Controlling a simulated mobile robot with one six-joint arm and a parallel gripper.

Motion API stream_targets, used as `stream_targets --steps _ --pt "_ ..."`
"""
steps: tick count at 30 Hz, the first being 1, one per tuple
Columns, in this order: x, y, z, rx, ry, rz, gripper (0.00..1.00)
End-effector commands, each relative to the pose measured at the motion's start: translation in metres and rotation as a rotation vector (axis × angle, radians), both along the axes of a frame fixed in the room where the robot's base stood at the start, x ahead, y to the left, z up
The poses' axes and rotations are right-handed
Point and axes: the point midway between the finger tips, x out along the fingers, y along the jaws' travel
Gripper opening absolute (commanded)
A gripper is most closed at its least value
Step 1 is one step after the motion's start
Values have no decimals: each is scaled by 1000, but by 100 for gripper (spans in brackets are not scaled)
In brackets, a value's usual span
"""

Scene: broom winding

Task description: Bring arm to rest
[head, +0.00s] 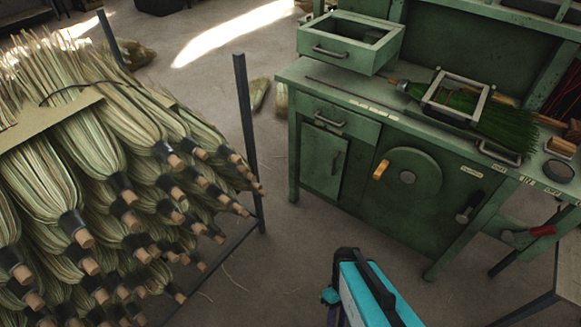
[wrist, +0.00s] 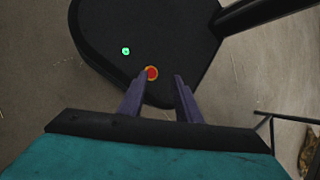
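My arm's teal and black end shows at the bottom of the head view, low over the floor and in front of the green workbench (head: 350,217). In the wrist view my gripper (wrist: 158,82) has its two purple fingers apart with nothing between them. The fingers point down over my own dark base, which carries a red button with a yellow ring (wrist: 152,73) and a green light (wrist: 126,51). The fingertips cannot be made out in the head view.
A rack (head: 246,130) of stacked straw broom heads (head: 90,140) stands at left. On the workbench lie a green broom head (head: 497,128) under a metal frame (head: 455,97) and an open drawer box (head: 350,42). Bare floor (head: 275,255) lies between rack and bench.

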Motion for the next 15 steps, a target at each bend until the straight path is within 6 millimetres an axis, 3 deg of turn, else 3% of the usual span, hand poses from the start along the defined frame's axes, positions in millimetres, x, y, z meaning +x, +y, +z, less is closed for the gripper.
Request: stream_targets --steps 3,15 --pt "-4 -7 -3 -101 -23 -98 31" --pt "16 -18 -12 -358 -117 -432 31"
